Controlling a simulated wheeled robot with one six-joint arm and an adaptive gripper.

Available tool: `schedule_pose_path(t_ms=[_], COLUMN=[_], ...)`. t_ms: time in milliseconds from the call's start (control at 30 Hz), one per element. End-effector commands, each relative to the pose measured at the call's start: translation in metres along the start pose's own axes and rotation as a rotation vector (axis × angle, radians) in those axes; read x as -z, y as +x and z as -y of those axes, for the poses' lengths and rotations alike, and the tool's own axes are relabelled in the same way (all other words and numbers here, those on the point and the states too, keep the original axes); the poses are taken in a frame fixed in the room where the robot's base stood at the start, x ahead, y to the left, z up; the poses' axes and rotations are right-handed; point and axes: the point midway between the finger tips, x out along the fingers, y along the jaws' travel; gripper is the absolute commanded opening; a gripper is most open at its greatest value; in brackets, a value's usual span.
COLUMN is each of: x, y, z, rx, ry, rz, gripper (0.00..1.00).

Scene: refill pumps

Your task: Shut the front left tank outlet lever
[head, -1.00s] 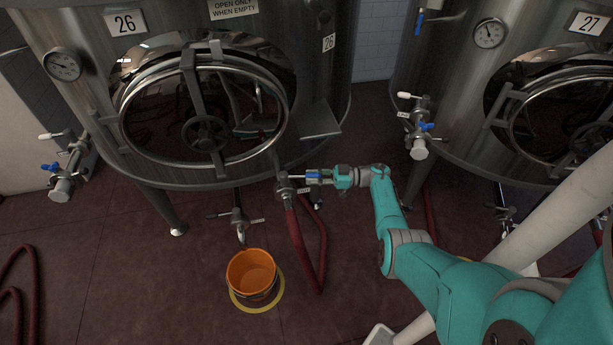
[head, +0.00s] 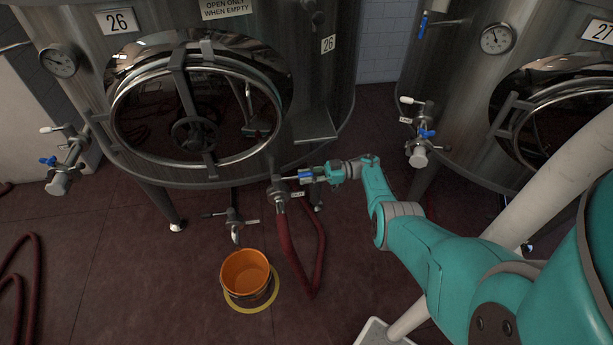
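Tank 26 (head: 245,100) is the large steel tank at the front left. Its outlet valve (head: 279,192) sits low at the right of the round door, with a red hose hanging from it. The outlet lever (head: 305,174), with a blue grip, sticks out sideways to the right from the valve. My gripper (head: 318,174) is at the outer end of this lever, reaching in from the right. The fingers are small and overlap the lever end, so I cannot tell whether they are closed on it.
An orange bucket (head: 246,272) stands on a yellow ring below a second low valve (head: 233,217). The red hose (head: 312,268) loops down to the floor beside it. Tank 27 (head: 460,90) with its side valve (head: 420,140) stands at the right. Floor in front is mostly clear.

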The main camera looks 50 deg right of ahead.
Motion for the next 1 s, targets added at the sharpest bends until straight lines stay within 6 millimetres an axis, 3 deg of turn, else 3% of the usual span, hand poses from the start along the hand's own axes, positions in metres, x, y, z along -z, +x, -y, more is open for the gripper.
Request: schedule_pose_path(t_ms=[33, 100, 567, 767, 1000], x=[0.002, 0.001, 0.005, 0.021, 0.054], y=[0.001, 0.001, 0.001, 0.001, 0.001], z=[-0.003, -0.003, -0.002, -0.001, -0.001], rx=[-0.006, -0.005, -0.002, -0.002, -0.002], ry=[-0.004, -0.004, -0.004, -0.005, -0.006], rz=[0.002, 0.002, 0.001, 0.001, 0.001], gripper=[0.32, 0.49, 0.50, 0.50, 0.50])
